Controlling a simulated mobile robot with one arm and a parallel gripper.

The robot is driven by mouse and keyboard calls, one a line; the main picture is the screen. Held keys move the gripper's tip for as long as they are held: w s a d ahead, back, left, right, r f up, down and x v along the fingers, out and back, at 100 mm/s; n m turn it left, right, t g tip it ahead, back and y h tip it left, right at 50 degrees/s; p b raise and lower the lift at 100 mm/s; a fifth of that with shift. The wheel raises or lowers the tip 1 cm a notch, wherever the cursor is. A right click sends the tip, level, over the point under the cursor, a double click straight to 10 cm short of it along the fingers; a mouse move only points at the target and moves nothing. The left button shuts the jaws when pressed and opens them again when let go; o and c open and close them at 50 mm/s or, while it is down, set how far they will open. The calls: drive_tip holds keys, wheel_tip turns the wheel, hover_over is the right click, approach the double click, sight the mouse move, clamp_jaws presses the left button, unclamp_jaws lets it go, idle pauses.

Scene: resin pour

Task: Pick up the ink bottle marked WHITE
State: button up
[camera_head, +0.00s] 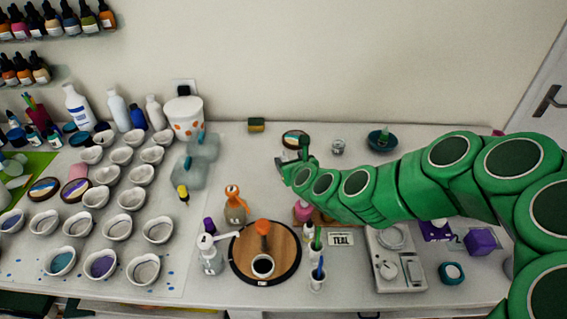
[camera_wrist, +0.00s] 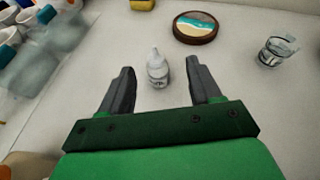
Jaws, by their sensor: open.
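A small white bottle with a pointed nozzle (camera_wrist: 157,70) stands upright on the table in the wrist view. Its label is too small to read. My gripper (camera_wrist: 162,77) is open, with one finger on each side of the bottle and visible gaps on both sides. In the head view my gripper (camera_head: 293,154) is over the back middle of the table, and I cannot make out the white bottle there.
A round coaster with a beach design (camera_wrist: 195,27) and a clear glass (camera_wrist: 275,52) stand beyond my gripper. A yellow sponge (camera_head: 256,125) lies near the wall. White cups (camera_head: 117,227) crowd the left. A turntable (camera_head: 285,270) stands in front.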

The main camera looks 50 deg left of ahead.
sight(285, 158)
drive_tip(key=shift+s+a+f+m, duration=0.1)
drive_tip(key=shift+a+f+m, duration=0.5)
drive_tip(key=shift+a+f, duration=0.1)
drive_tip(key=shift+t, duration=0.3)
drive_tip(key=shift+x, duration=2.3)
drive_tip(key=c, duration=1)
drive_tip(key=shift+c, duration=0.2)
drive_tip(key=shift+r, duration=0.1)
